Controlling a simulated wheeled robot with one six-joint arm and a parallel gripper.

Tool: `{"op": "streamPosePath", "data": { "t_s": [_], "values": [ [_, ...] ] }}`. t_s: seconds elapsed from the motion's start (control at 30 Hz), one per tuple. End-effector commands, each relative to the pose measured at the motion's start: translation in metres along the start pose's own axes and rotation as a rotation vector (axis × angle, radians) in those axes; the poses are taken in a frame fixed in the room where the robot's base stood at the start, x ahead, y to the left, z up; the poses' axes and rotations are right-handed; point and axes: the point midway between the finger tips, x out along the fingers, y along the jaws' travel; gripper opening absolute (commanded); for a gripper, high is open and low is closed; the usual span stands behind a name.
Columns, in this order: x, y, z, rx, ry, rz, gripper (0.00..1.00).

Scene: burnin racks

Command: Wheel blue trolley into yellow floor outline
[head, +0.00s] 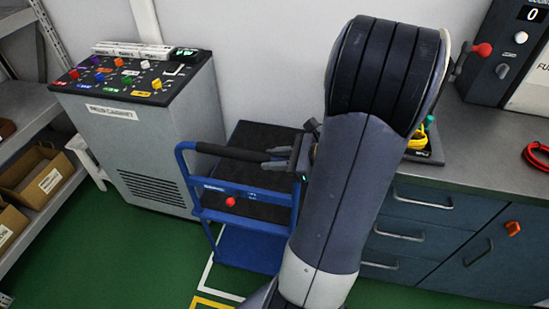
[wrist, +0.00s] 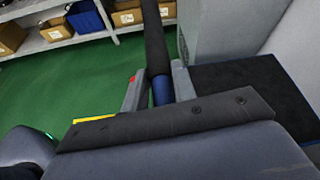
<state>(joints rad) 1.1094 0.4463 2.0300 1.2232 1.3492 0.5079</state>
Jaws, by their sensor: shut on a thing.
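The blue trolley (head: 250,250) stands upright on the green floor between a grey cabinet and a drawer bench. My gripper (head: 272,159) is shut on the right part of this handle. In the wrist view the two fingers of my gripper (wrist: 156,78) sit on either side of the handle (wrist: 154,45), and a black deck (wrist: 245,95) lies to the right. A corner of the yellow floor outline (head: 212,301) shows at the bottom edge; my arm and the frame edge hide the rest.
A white floor line (head: 208,272) runs beside the trolley's base. The grey cabinet (head: 160,155) is close on the left, the bench (head: 425,220) close on the right, and a wall behind. Shelves with cardboard boxes (head: 45,180) stand far left. Green floor (head: 130,255) is clear at lower left.

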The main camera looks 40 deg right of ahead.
Motion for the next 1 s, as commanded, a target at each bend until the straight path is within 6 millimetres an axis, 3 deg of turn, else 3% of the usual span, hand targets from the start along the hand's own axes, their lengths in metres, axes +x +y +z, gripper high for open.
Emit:
{"op": "streamPosePath", "data": {
  "t_s": [0.07,0.1,0.4,0.77,1.0],
  "values": [
    [0.0,0.0,0.0,0.0,0.0,0.0,0.05],
    [0.0,0.0,0.0,0.0,0.0,0.0,0.27],
    [0.0,0.0,0.0,0.0,0.0,0.0,0.51],
    [-0.007,-0.001,0.0,-0.001,-0.001,-0.002,0.51],
    [-0.044,-0.001,0.0,-0.001,0.002,-0.006,0.51]
  ]
}}
